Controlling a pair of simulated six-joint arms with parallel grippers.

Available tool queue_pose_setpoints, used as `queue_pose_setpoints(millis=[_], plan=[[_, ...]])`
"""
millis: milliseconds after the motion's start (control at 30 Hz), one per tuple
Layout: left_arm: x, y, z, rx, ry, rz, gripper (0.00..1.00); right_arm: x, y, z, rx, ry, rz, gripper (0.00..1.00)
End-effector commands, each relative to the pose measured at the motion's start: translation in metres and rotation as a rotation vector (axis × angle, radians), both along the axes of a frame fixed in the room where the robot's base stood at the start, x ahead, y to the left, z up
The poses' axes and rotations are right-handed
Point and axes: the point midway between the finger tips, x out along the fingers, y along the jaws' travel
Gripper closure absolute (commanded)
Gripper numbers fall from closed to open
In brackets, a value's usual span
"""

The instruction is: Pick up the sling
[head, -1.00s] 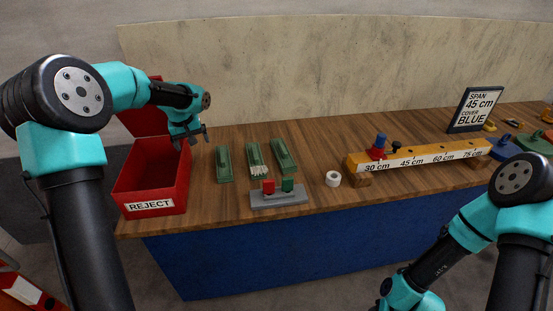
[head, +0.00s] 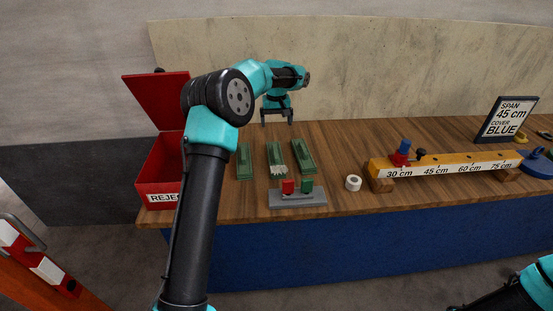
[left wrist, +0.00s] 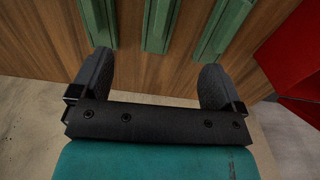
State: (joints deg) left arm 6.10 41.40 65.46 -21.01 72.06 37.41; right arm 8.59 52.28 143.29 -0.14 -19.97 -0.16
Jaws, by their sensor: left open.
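I cannot make out for certain which thing is the sling. A whitish strand-like bundle (head: 279,170) lies in the front end of the middle green tray (head: 275,154). Green trays stand on either side of it, a left one (head: 244,162) and a right one (head: 303,156). My left gripper (head: 277,122) is open and empty, in the air toward the back of the bench near the trays. In the left wrist view its fingers (left wrist: 157,76) are spread, with the green trays (left wrist: 160,22) beyond them. My right gripper is out of view.
The red REJECT box (head: 158,168) stands at the left, partly behind my left arm. A grey stand with red and green blocks (head: 298,198) is in front of the trays. A white roll (head: 353,183) and the yellow scale bar (head: 445,164) lie to the right.

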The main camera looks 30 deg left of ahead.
Motion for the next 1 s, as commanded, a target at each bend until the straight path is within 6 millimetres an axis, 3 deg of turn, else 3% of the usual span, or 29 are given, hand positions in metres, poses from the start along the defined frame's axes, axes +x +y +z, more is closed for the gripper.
queue_pose_setpoints(millis=[600, 800, 1000], plan=[[-0.001, 0.000, -0.100, -0.001, 0.003, -0.001, 0.06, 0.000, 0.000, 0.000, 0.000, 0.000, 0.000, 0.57], [-0.001, 0.001, -0.116, 0.000, 0.001, 0.000, 0.06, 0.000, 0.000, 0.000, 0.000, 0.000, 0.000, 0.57], [-0.001, 0.000, -0.117, 0.000, 0.000, 0.000, 0.06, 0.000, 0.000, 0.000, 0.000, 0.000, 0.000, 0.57]])
